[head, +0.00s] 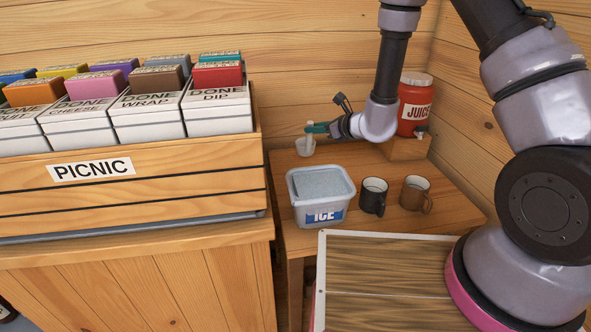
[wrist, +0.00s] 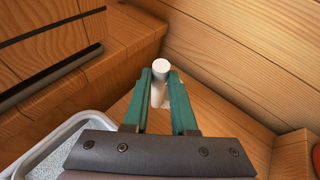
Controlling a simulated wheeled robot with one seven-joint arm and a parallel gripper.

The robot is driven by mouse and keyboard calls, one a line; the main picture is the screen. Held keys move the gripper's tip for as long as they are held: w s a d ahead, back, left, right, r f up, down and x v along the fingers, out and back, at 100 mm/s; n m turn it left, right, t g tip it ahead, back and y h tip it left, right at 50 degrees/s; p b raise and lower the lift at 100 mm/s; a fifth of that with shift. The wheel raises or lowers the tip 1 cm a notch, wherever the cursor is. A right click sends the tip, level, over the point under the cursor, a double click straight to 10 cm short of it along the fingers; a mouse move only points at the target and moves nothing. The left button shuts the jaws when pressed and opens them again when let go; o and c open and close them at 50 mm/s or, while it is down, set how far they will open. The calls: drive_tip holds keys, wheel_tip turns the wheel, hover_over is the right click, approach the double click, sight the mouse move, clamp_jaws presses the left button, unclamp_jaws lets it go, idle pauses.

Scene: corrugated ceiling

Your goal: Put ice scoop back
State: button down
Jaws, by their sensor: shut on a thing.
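The white ice scoop (head: 309,130) stands about upright at the back left of the small wooden table, with its handle up. Its lower part is at a small white cup (head: 305,149); I cannot tell whether it is inside the cup or just behind its rim. My gripper (head: 312,128), with green fingers, comes in from the right and is shut on the scoop's handle. In the wrist view, the handle's round white end (wrist: 161,67) shows between the fingertips. The white ICE tub (head: 320,205) stands at the table's front left, with a pale, level surface inside.
A black mug (head: 373,197) and a brown mug (head: 415,194) stand right of the tub. A red JUICE dispenser (head: 414,105) stands on a wooden block behind them. The PICNIC crate (head: 150,185) is close on the left. Wooden walls close off the back and right.

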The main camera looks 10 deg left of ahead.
sight(308, 145)
drive_tip(key=f, duration=0.6)
drive_tip(key=shift+w+a+f, duration=0.1)
drive_tip(key=shift+a, duration=0.25)
drive_tip(key=shift+f, duration=2.05)
drive_tip(key=c, duration=0.7)
unclamp_jaws()
